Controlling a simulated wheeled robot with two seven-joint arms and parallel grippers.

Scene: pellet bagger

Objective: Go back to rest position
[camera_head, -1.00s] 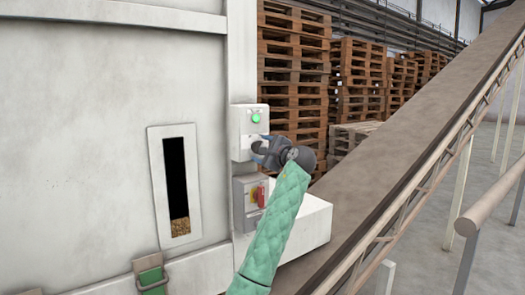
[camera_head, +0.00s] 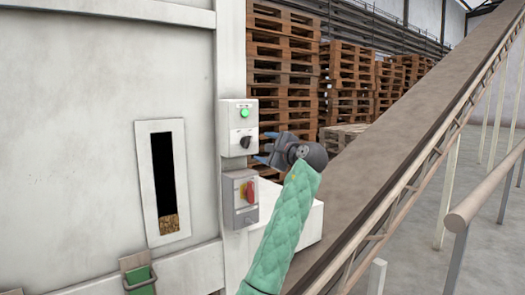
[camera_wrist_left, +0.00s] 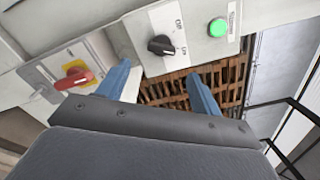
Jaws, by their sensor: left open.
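My left gripper (camera_head: 268,150) is open and empty, just right of the control boxes on the machine's corner post. Its arm wears a green quilted sleeve. In the left wrist view its two blue fingers (camera_wrist_left: 160,92) are apart, with nothing between them but pallets behind. The upper box (camera_head: 239,130) carries a lit green button (camera_head: 244,113) and a black rotary knob (camera_head: 245,142). The knob also shows in the left wrist view (camera_wrist_left: 161,45), clear of the fingers. The lower box (camera_head: 239,198) has a red handle (camera_head: 250,191) on a yellow plate. My right gripper is not in view.
A white machine wall (camera_head: 80,120) with a sight window (camera_head: 162,185) holding some pellets low down fills the left. A sloped conveyor (camera_head: 410,140) with rails runs along the right. Stacked wooden pallets (camera_head: 285,70) stand behind. A white ledge (camera_head: 300,215) juts out below the boxes.

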